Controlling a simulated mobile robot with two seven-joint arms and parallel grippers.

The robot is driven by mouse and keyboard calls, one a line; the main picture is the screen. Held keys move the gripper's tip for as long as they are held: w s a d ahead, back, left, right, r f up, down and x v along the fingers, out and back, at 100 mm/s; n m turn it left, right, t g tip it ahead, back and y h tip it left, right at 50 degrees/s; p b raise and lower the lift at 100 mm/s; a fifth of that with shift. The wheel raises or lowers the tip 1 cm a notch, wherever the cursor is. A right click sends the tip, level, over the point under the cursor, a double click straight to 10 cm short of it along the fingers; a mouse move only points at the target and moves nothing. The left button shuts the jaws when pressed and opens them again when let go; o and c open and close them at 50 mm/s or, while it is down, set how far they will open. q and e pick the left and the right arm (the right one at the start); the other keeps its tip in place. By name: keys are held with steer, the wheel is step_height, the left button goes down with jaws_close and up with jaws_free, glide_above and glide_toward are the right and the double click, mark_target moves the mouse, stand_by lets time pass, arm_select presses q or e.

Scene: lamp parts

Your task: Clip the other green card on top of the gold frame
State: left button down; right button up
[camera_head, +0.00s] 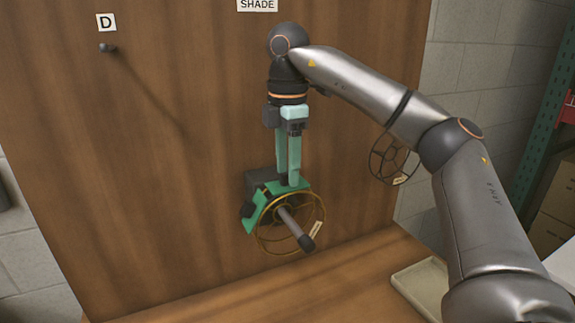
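The gold frame (323,212) is a thin ring with a small pale label, low in front of the wooden panel. A grey rod with a dark tip (307,242) sticks out through it. One green card (257,209) sits at the ring's upper left. Another green piece (298,187) is at the ring's top, right under my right gripper (288,181). That gripper points down, its teal fingers close together with their tips at this green piece, and it seems shut on it. Whether the piece touches the ring is hard to tell. My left gripper is out of view.
A dark ring frame (378,163) with a label is at the right, partly behind my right arm. A peg (106,48) under label D is at the upper left. A pale tray (412,283) lies on the table at the lower right. The table's front left is clear.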

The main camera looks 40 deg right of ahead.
step_height(320, 180, up, 8)
steer(key=p, duration=0.4)
steer(key=shift+f, duration=0.1)
steer(key=shift+r, duration=2.35)
steer(key=shift+s, duration=0.15)
